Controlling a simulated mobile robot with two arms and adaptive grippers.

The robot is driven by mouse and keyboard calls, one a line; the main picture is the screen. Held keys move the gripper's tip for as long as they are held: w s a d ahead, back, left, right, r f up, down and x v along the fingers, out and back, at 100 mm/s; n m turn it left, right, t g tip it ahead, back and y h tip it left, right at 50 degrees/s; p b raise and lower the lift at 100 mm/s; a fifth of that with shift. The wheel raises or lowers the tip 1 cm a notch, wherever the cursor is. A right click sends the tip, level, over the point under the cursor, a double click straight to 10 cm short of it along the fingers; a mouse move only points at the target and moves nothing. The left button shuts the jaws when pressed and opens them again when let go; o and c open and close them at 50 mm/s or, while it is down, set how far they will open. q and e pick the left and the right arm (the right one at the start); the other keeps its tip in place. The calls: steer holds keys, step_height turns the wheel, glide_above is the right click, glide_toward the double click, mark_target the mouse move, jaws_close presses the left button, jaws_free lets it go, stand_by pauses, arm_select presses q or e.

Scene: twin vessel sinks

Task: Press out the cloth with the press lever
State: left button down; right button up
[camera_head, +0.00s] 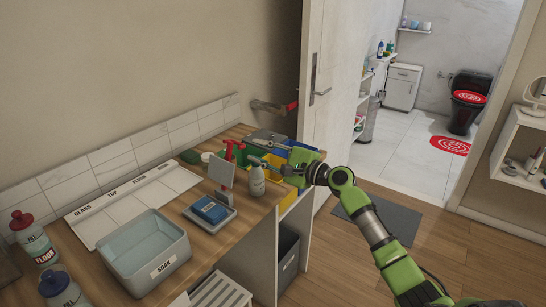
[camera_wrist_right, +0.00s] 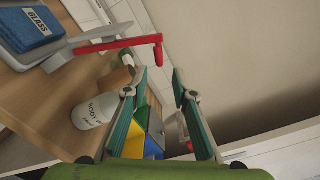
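The blue cloth (camera_head: 210,210) lies on the grey base of the press (camera_head: 228,218) at the counter's front edge. The press's grey plate (camera_head: 221,171) stands raised, apart from the cloth. Its lever ends in a red handle (camera_head: 229,148). In the right wrist view, the cloth (camera_wrist_right: 33,27), labelled GLASS, is at top left, and the red handle (camera_wrist_right: 130,41) points right, close to the fingertips. My right gripper (camera_head: 264,152) is open with nothing between its fingers (camera_wrist_right: 158,70), right of the lever. My left gripper is not in view.
A white bottle (camera_head: 257,181) stands between the press and my right arm. Yellow, blue and green bins (camera_head: 262,164) sit behind it. A labelled white board (camera_head: 135,203) lies along the wall.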

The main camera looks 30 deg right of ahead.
steer(key=shift+v, duration=2.7)
steer(key=shift+a+f, duration=0.1)
